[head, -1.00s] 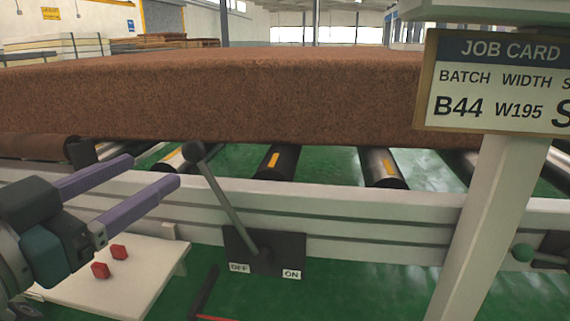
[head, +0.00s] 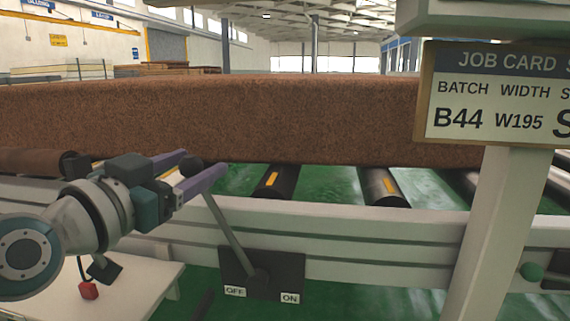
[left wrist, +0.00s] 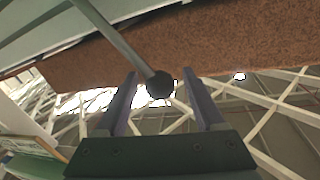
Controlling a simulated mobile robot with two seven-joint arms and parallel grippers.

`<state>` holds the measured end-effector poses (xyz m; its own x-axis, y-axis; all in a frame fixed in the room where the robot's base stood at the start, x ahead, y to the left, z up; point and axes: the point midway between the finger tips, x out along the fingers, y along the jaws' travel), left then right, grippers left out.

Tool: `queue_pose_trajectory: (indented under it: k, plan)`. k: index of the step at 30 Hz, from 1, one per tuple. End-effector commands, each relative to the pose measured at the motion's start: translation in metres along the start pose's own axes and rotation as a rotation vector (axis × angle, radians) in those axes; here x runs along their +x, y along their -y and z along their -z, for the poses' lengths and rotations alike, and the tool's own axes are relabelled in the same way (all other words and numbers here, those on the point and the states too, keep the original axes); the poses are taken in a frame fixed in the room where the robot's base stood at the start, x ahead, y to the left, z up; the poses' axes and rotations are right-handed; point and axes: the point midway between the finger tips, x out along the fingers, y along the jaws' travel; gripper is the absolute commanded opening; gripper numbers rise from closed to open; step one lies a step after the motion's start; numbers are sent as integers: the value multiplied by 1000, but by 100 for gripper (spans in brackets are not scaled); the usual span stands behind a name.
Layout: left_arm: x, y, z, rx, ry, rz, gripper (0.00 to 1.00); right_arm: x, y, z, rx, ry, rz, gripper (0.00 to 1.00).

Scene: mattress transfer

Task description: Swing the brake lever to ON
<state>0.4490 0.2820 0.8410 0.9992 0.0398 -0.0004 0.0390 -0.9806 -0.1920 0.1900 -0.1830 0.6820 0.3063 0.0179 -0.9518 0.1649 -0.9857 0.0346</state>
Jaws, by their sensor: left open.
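The brake lever (head: 224,228) rises from a dark plate (head: 262,274) labelled OFF on its left and ON on its right. The lever leans left, toward the OFF side. Its round black knob (head: 190,167) is at the top. My left gripper (head: 201,166) is open, with its purple fingers around the knob's height. In the left wrist view, the knob (left wrist: 160,86) shows between the two spread fingers, with a gap on both sides. My right gripper is not in view.
A thick brown mattress slab (head: 250,120) lies on rollers behind the white rail (head: 390,258). A post (head: 490,230) with a job card (head: 495,95) stands at right. A white table (head: 135,285) with a red button (head: 88,290) is at lower left.

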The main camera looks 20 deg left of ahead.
Motion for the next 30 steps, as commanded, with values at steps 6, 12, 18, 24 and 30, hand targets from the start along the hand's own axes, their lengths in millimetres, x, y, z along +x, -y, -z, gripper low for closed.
queue_pose_trajectory:
  k: [6,12,18,24,30]
  plan:
    - [0,0,0,0,0,0,65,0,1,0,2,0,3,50]
    - [0,0,0,0,0,0,43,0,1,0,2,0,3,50]
    - [0,0,0,0,0,0,20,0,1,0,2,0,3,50]
    - [0,0,0,0,0,0,0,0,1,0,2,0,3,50]
    - [0,0,0,0,0,0,0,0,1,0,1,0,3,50]
